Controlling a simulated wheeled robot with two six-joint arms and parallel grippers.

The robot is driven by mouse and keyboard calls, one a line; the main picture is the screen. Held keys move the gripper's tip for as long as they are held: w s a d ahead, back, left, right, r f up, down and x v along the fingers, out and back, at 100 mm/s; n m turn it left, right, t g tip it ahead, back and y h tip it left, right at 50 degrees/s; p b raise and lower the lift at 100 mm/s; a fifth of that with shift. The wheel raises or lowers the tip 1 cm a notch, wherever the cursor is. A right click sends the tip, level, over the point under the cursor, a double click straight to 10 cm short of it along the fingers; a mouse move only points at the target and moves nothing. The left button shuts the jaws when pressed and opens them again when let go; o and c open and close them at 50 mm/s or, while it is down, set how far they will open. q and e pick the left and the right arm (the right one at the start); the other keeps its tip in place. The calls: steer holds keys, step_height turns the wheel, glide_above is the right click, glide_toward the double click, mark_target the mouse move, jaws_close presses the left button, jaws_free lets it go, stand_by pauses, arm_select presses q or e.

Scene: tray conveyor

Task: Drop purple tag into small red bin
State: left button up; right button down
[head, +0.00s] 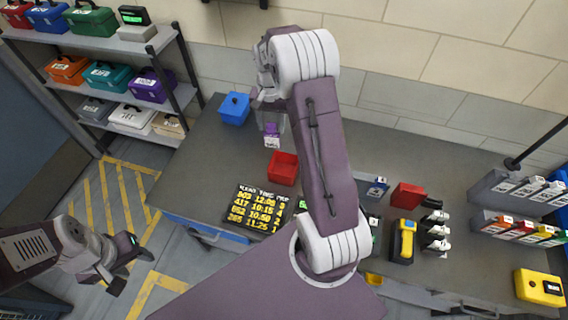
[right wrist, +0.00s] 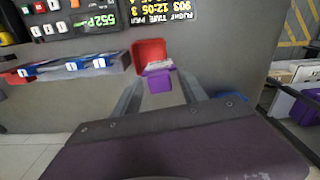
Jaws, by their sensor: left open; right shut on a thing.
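The purple tag (head: 271,134) hangs in my right gripper (head: 272,120), which is shut on it. In the right wrist view the tag (right wrist: 158,82) shows as a purple piece with a white part, between the fingers. The small red bin (head: 283,168) stands open on the grey counter; in the head view it is just below and right of the tag. In the right wrist view the red bin (right wrist: 150,50) lies just beyond the tag, partly hidden by it. My left gripper (head: 125,265) is open and empty, over the floor left of the counter.
A black board with yellow text (head: 262,208) lies on the counter near the red bin. A blue box (head: 234,108) stands behind. Shelves of toolboxes (head: 130,118) stand at the left.

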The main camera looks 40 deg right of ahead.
arm_select(q)
step_height(320, 180, up, 5)
steer(key=p, duration=0.4)
arm_select(e)
steer(key=s+d+r+m, duration=0.2)
steer(key=d+r, duration=0.2)
steer(key=d, duration=0.2)
arm_select(q)
step_height(320, 180, down, 12)
steer(key=b, duration=1.2)
arm_select(e)
step_height(320, 180, down, 21)
steer(key=shift+w+a+n, duration=0.2)
steer(key=shift+n, duration=0.1)
arm_select(q)
steer(key=shift+r, duration=0.1)
arm_select(e)
steer(key=c, duration=0.6)
jaws_free()
steer(key=shift+o, duration=0.2)
arm_select(q)
steer(key=shift+f+b, duration=0.9)
arm_select(e)
step_height(320, 180, up, 9)
